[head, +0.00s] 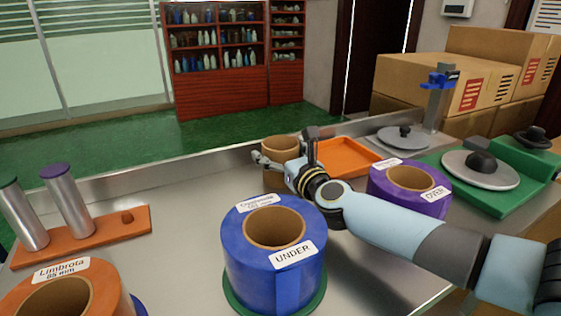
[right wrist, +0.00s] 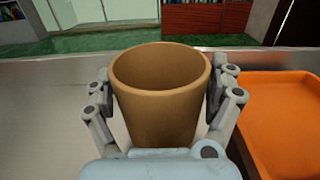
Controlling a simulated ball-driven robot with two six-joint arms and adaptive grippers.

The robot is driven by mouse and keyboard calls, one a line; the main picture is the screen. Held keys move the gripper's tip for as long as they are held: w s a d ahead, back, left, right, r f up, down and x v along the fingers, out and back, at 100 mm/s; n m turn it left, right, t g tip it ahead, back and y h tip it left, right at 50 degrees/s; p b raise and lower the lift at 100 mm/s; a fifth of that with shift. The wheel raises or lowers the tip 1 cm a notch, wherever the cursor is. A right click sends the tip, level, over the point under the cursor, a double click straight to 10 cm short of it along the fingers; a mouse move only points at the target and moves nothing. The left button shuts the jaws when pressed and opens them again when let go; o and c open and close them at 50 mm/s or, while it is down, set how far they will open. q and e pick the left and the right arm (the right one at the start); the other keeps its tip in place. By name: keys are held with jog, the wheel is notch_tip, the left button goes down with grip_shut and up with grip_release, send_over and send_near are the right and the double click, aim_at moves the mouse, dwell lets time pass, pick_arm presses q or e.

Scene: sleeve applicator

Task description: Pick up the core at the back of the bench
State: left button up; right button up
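The core, a plain brown cardboard tube (head: 281,149), stands upright and empty at the back of the bench. In the right wrist view the core (right wrist: 160,95) fills the middle, its open top facing up. My right gripper (head: 284,160) is at the core, with one finger on each side of it. In the right wrist view the fingers of my right gripper (right wrist: 163,100) lie close along both walls. I cannot tell whether the pads press on it. The core's lower part is hidden by the gripper. My left gripper is not in view.
An orange tray (head: 345,157) lies just right of the core. A blue roll (head: 275,260) stands in front, a purple roll (head: 408,190) to the right, and an orange roll (head: 62,293) at front left. A rack with metal posts (head: 70,200) is left. Bare bench lies left of the core.

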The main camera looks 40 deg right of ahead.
jog(key=c, duration=0.7)
jog(key=shift+c, duration=0.3)
